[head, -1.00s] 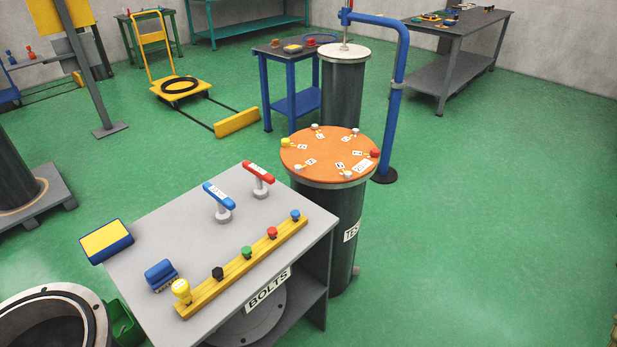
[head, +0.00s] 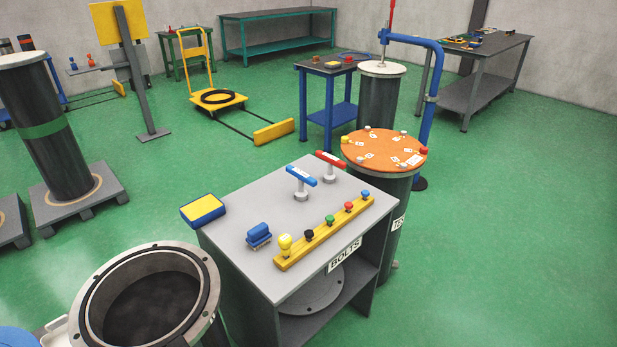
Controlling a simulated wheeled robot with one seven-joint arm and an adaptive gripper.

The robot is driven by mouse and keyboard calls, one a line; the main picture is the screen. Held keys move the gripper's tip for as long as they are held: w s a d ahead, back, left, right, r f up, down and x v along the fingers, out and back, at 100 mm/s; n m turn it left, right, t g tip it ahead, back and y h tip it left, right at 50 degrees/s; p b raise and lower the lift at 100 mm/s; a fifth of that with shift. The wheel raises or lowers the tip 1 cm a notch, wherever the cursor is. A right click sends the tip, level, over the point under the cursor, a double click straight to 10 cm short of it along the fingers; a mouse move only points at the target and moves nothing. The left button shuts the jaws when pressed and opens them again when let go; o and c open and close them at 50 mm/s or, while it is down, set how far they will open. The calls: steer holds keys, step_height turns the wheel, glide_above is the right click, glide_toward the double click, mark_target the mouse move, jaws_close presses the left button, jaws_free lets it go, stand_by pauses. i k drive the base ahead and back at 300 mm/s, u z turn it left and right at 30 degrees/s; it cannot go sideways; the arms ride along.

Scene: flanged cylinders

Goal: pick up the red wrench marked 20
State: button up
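A red wrench (head: 330,159) with a white label rests flat on top of a grey post at the back of the grey bolts bench (head: 250,215). The number on its label is too small to read. A blue wrench (head: 301,175) with a white label rests on a similar post, nearer and to the left of it. My gripper is not in view.
An orange-topped cylinder (head: 384,150) stands close behind the bench. An open flanged cylinder (head: 150,300) is front left. Green floor at right is clear.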

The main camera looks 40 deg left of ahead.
mark_target(329, 177)
steer(key=k, duration=0.25)
steer(key=u, duration=0.8)
